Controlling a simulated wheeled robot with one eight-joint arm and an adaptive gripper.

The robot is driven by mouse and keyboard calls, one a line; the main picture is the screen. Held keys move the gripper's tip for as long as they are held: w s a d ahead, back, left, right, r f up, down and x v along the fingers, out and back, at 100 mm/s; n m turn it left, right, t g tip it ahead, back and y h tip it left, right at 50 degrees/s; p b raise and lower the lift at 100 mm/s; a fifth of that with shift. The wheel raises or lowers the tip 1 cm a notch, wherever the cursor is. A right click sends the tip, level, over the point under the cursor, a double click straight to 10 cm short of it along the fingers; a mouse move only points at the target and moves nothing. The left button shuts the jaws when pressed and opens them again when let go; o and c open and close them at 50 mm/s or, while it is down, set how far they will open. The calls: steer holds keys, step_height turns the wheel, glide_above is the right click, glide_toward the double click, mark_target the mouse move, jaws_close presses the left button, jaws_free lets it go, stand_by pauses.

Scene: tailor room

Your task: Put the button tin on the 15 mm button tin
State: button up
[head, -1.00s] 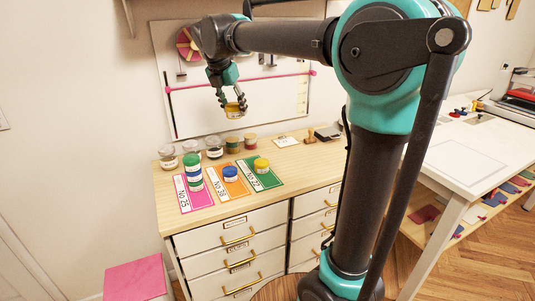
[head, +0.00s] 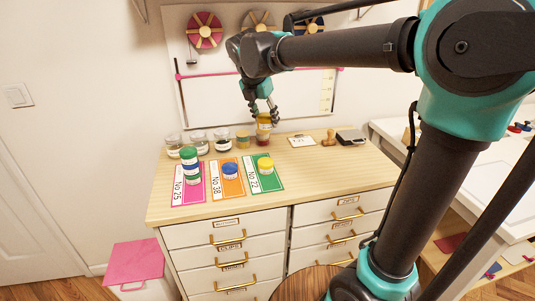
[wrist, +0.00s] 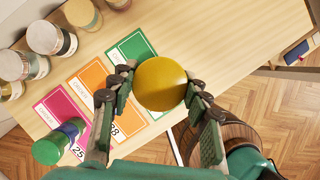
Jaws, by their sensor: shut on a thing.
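My gripper (head: 263,115) is shut on a yellow-lidded button tin (head: 264,122). The tin's round lid (wrist: 160,84) sits between the fingertips in the wrist view. In the head view the held tin appears just above or in front of the rightmost back-row tin (head: 263,140); I cannot tell the gap. No 15 mm label is readable.
Several glass jars (head: 198,141) line the back of the wooden counter (head: 330,175). A white card (head: 301,141), a wooden stamp (head: 329,138) and a dark pad (head: 351,137) lie to the right. The counter's front right is clear. A pegboard stands behind.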

step_height(320, 180, down, 13)
steer(key=shift+f, duration=0.15)
stand_by(0.4)
steer(key=shift+f, duration=0.15)
steer(key=o, duration=1.2)
steer(key=v, duration=1.2)
steer(key=shift+s, duration=0.1)
